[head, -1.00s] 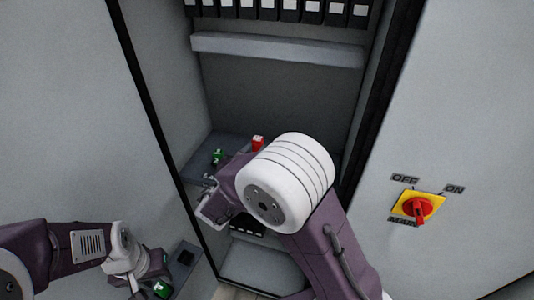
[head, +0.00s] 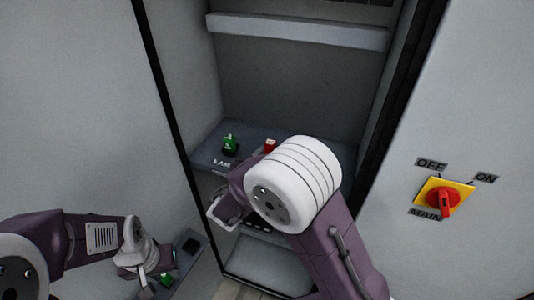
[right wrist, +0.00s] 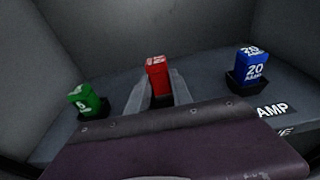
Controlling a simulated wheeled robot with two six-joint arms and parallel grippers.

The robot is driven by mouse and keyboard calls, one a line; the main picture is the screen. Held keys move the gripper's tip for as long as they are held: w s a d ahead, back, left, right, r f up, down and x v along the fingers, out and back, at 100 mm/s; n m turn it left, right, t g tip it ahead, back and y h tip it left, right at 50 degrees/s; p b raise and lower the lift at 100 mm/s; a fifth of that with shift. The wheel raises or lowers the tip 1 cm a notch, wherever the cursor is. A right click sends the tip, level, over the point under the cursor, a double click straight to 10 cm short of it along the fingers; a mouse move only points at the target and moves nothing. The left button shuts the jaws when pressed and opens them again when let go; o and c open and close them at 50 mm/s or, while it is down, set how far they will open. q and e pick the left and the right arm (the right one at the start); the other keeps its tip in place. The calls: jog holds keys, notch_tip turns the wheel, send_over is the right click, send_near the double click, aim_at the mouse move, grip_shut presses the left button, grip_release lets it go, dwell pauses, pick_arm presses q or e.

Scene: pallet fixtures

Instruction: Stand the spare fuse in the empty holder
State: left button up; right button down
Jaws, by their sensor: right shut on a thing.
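The red fuse (right wrist: 157,76) stands upright between the fingers of my right gripper (right wrist: 159,92) in the right wrist view. A dark holder shows at its lower end; how deep it sits in there is hidden by the gripper. The red fuse's top also shows in the head view (head: 270,146), just past my right wrist. A green fuse (right wrist: 83,101) stands in a holder to its left, and a blue 20 AMP fuse (right wrist: 254,66) in a black holder to its right. My left gripper (head: 155,277) hangs low at the left; its fingers are unclear.
The holders stand on a grey shelf (head: 205,155) inside the cabinet, with a crossbar above. A red and yellow main switch (head: 444,199) is on the right panel.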

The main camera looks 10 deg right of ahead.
jog(key=shift+f, duration=0.35)
jog(key=shift+s+r, duration=0.1)
jog(key=shift+f+b, duration=0.5)
jog(key=c, duration=1.1)
grip_release()
jog(key=shift+r, duration=0.1)
jog(key=shift+o, duration=0.2)
jog(key=shift+a, duration=0.1)
